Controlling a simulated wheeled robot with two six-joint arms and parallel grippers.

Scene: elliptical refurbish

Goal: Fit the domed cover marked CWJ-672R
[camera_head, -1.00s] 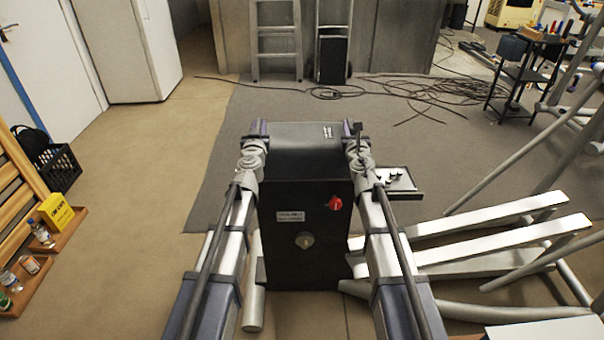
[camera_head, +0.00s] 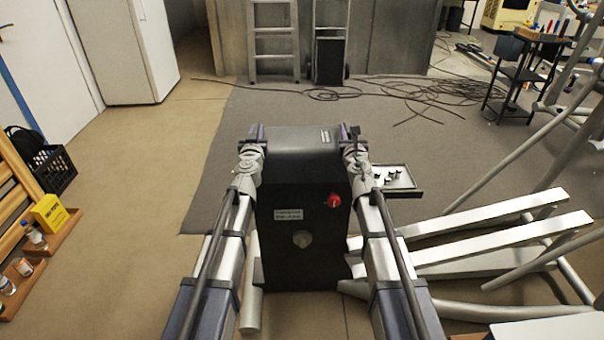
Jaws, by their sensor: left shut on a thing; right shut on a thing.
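The black domed cover (camera_head: 295,148) is held between my two grippers at the top of the black machine housing (camera_head: 300,260). A small pale label shows on its top, too small to read. My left gripper (camera_head: 258,134) is shut on the cover's left side. My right gripper (camera_head: 348,132) is shut on its right side. The cover looks level and lines up with the housing from left to right. I cannot tell whether it touches the housing or is a little above it. The housing front has a white label, a red knob (camera_head: 334,201) and a round pale disc.
A small tray (camera_head: 410,192) with several small parts sits right of the housing. Pale beams and tubes of a frame (camera_head: 500,220) spread to the right. Cables (camera_head: 440,92) lie on the mat behind. A yellow box (camera_head: 50,212) stands at left. The floor left of the housing is clear.

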